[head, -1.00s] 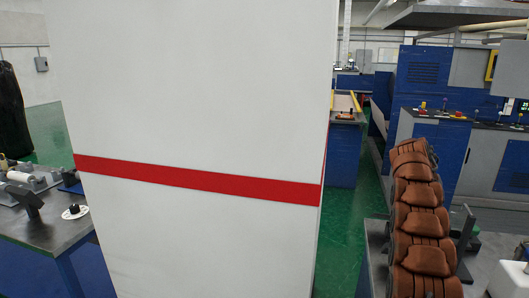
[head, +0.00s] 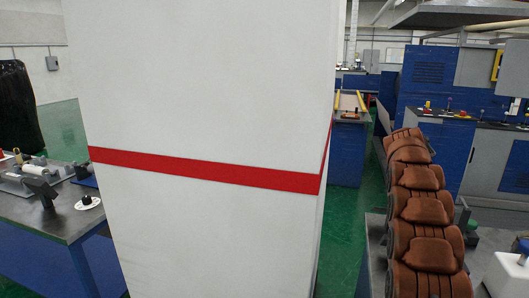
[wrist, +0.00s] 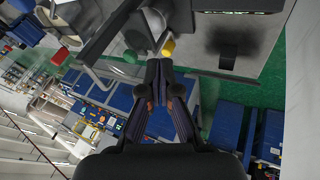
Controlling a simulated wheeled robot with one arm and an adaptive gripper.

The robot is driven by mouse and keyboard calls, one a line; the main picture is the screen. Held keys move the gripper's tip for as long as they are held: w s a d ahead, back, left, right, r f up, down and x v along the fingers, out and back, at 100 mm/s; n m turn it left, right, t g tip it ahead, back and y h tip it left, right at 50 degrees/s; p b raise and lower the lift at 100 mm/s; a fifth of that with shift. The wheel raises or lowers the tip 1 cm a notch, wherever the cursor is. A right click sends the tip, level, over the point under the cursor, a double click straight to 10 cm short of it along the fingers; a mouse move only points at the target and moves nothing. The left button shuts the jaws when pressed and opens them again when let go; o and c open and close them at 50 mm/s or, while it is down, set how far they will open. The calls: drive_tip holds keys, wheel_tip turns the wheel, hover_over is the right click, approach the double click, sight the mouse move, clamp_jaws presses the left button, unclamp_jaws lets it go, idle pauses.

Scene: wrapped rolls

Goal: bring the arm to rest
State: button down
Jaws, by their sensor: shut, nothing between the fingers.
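My gripper (wrist: 165,66) shows in the wrist view with its two dark fingers together at the tips. Nothing is held between them. Blue cabinets lie behind the fingers, and a yellow knob (wrist: 168,48) shows just beyond the tips; I cannot tell how near it is. Neither my gripper nor the arm can be made out in the head view.
A large white pillar-like block (head: 210,90) with a red stripe fills the middle of the head view. A worktable (head: 65,219) with small tools stands at left. Brown padded, segmented objects (head: 424,211) line the right. Green floor (head: 340,240) shows between.

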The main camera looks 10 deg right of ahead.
drive_tip(key=s+a+n+y+b, duration=0.1)
drive_tip(key=s+a, duration=0.3)
drive_tip(key=a, duration=0.6)
drive_tip(key=s+a+n+y, duration=0.15)
drive_tip(key=s+a, duration=0.35)
drive_tip(key=a, duration=0.5)
drive_tip(key=s+a+n+y+b, duration=0.15)
drive_tip(key=s+a, duration=0.25)
drive_tip(key=a, duration=0.6)
drive_tip(key=s+a+f+n+y, duration=0.1)
drive_tip(key=s+a+f, duration=0.2)
drive_tip(key=s+a, duration=0.3)
drive_tip(key=s+a+f+n+g, duration=0.1)
drive_tip(key=s+a+f, duration=0.2)
drive_tip(key=s+a, duration=0.4)
drive_tip(key=s+a+f+n+g+y+b, duration=0.1)
drive_tip(key=s+a+f, duration=0.3)
drive_tip(key=s, duration=1)
drive_tip(key=shift+s+a+n+y, duration=0.15)
drive_tip(key=shift+a+n+y, duration=0.25)
drive_tip(key=shift+a, duration=0.85)
